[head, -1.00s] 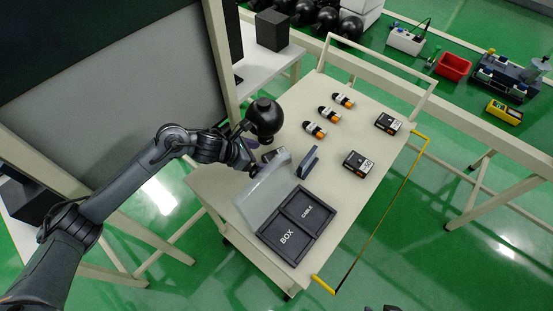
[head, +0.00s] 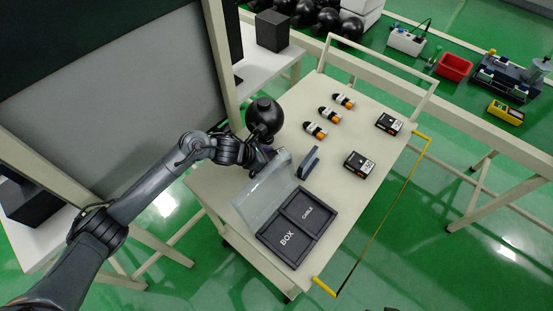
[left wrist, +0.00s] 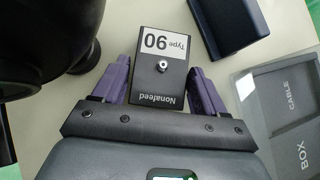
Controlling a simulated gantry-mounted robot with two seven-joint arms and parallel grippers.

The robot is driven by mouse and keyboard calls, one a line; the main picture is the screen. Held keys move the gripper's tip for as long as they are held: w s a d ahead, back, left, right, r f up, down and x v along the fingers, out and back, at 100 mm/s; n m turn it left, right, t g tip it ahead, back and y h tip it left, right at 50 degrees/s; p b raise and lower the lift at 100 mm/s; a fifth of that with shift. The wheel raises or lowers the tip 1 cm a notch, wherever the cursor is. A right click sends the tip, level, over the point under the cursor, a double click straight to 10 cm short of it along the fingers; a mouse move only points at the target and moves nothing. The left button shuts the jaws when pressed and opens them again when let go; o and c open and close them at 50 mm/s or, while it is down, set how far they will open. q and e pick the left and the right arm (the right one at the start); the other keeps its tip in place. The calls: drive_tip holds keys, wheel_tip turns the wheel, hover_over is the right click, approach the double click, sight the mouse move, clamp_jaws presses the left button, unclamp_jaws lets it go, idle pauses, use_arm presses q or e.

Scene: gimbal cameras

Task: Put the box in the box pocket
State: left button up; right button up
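A dark box labelled "Nonafeed Type 90" (left wrist: 162,75) lies on the cart top, seen in the left wrist view. My left gripper (left wrist: 160,70) has its purple fingers on either side of this box, apart, with narrow gaps showing. In the head view my left gripper (head: 264,158) is low over the cart and largely hides the box. The black tray's BOX pocket (head: 280,247) is empty, beside the CABLE pocket (head: 308,213). A clear raised panel (head: 262,190) stands along the tray's left side. Only small dark tips, possibly my right gripper (head: 380,308), show at the bottom edge.
A black sphere (head: 264,117) stands close beside my left gripper. Two boxes (head: 360,164) (head: 389,124) and three orange-black cylinders (head: 315,131) lie farther right and back. The cart's right side is mostly clear.

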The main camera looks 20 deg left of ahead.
use_arm(q)
drive_tip(key=c, duration=0.8)
drive_tip(key=shift+r, duration=0.1)
